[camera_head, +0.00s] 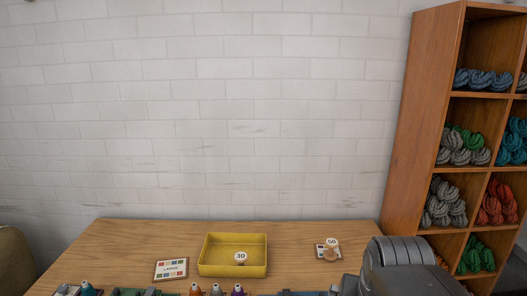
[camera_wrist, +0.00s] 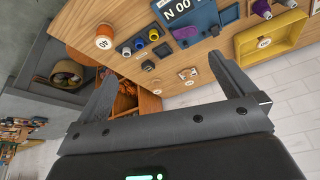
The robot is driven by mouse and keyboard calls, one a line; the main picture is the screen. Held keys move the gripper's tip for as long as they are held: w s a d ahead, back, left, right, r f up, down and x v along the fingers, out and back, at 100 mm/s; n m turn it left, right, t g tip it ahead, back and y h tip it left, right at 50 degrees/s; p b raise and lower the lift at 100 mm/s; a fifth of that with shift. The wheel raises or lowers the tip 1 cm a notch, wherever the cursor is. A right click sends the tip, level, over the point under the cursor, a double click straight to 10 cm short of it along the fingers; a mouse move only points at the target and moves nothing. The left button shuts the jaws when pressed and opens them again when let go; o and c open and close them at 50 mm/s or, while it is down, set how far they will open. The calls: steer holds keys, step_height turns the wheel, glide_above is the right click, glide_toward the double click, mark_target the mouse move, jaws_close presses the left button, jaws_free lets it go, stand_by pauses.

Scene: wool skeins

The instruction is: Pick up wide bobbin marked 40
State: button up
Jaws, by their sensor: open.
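A wide wooden bobbin (camera_wrist: 103,44) with a round white label stands on the table at the upper left of the wrist view. Its number is small but looks like 40. In the head view it does not show; my grey arm covers the table's right front. Another bobbin, marked 30 (camera_head: 241,258), stands in the yellow tray. A third, marked 50 (camera_head: 331,252), sits on a small card at the right. My gripper (camera_wrist: 160,68) is open and empty, its two fingers wide apart. The bobbin lies beyond the left fingertip, apart from it.
The yellow tray (camera_head: 204,255) stands mid-table, right of a LARGE card (camera_head: 171,269). Several small coloured spools (camera_wrist: 140,43) and a blue holder (camera_wrist: 205,22) lie near the bobbin. A wooden shelf of wool skeins (camera_head: 408,140) stands at the right. A brick wall closes the back.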

steer(key=s+a+n, duration=0.1)
steer(key=s+a+n+t, duration=0.1)
steer(key=s+a+n+y, duration=0.1)
steer(key=shift+s+a+r+n, duration=0.15)
steer(key=shift+r+n, duration=0.15)
steer(key=shift+n, duration=0.1)
steer(key=c, duration=0.5)
steer(key=w+d+f+m+g+h, duration=0.1)
steer(key=w+d+f+g, duration=0.1)
steer(key=w+d+f, duration=0.3)
steer(key=w+d+f+g+h, duration=0.1)
steer(key=w+d+f, duration=0.25)
steer(key=d, duration=0.35)
steer(key=d+f, duration=0.3)
steer(key=d, duration=0.1)
steer(key=w+d+f+g+y, duration=0.1)
steer(key=d+f, duration=0.3)
steer(key=w+d+f+g, duration=0.1)
steer(key=d+f, duration=0.2)
steer(key=shift+w+d+f+m+y, duration=0.1)
steer(key=shift+d+f+m+y, duration=0.25)
steer(key=shift+d+m+y, duration=0.05)
steer(key=shift+d+f, duration=0.3)
steer(key=shift+f, duration=0.3)
steer(key=shift+s+a+f, duration=0.1)
steer(key=shift+f, duration=2.45)
steer(key=shift+s+a+f, duration=0.1)
steer(key=shift+f, duration=2.45)
